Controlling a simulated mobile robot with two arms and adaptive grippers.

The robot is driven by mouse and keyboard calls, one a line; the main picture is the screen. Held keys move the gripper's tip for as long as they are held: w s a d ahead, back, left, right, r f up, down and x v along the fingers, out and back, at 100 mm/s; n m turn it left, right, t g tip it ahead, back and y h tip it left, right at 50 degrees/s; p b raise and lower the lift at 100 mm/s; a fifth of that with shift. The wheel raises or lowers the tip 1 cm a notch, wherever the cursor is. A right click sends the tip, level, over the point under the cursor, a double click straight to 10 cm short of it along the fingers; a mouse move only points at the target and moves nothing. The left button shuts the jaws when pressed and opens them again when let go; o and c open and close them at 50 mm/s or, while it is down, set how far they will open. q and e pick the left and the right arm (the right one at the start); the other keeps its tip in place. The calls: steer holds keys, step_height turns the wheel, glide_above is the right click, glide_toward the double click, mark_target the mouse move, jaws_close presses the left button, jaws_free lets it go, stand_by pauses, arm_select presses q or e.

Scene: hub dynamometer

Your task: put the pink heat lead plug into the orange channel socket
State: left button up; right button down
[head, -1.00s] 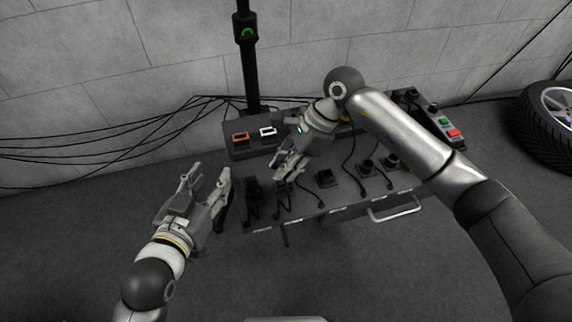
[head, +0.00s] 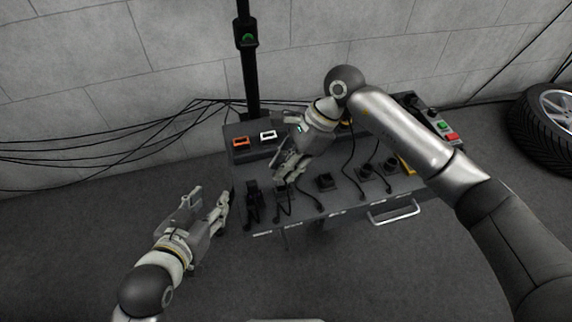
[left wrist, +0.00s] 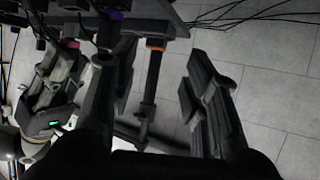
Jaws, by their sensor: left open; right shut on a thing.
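The orange channel socket (head: 240,142) is an orange-rimmed opening at the back left of the dark bench; orange also shows at the foot of the mast in the left wrist view (left wrist: 156,44). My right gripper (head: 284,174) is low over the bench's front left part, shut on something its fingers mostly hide. A small pinkish patch, apparently the pink heat lead plug (left wrist: 70,43), shows by its fingertips in the left wrist view. The plug is clear of the orange socket. My left gripper (head: 207,200) is open and empty, off the bench's left edge.
A white-rimmed socket (head: 268,135) sits right of the orange one. Several dark plugs and holders with cables line the bench front (head: 325,181). A black mast (head: 250,80) rises behind. Cables run along the wall. A wheel (head: 550,115) stands far right.

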steer(key=shift+r+p, duration=0.3)
steer(key=shift+r, duration=0.3)
arm_select(q)
steer(key=s+a+f+g+y, duration=0.1)
steer(key=s+a+f+g, duration=0.1)
steer(key=s+f+g, duration=0.2)
steer(key=shift+s+f+p, duration=0.45)
steer(key=shift+s, duration=0.15)
arm_select(e)
steer(key=shift+r, duration=0.85)
arm_select(q)
steer(key=shift+a, duration=0.1)
steer(key=w+d+r+t+h+b, duration=0.1)
steer(key=w+r+t, duration=0.3)
steer(key=r, duration=0.4)
steer(key=w+d+r+t+h+b, duration=0.2)
steer(key=w+d+r+t+b, duration=0.1)
steer(key=r+t, duration=0.3)
steer(key=shift+w+d+r+t, duration=0.25)
steer(key=shift+w+r+t, duration=0.25)
steer(key=shift+r, duration=0.7)
arm_select(e)
steer(key=w+a, duration=0.2)
steer(key=w, duration=0.5)
steer(key=shift+w, duration=0.25)
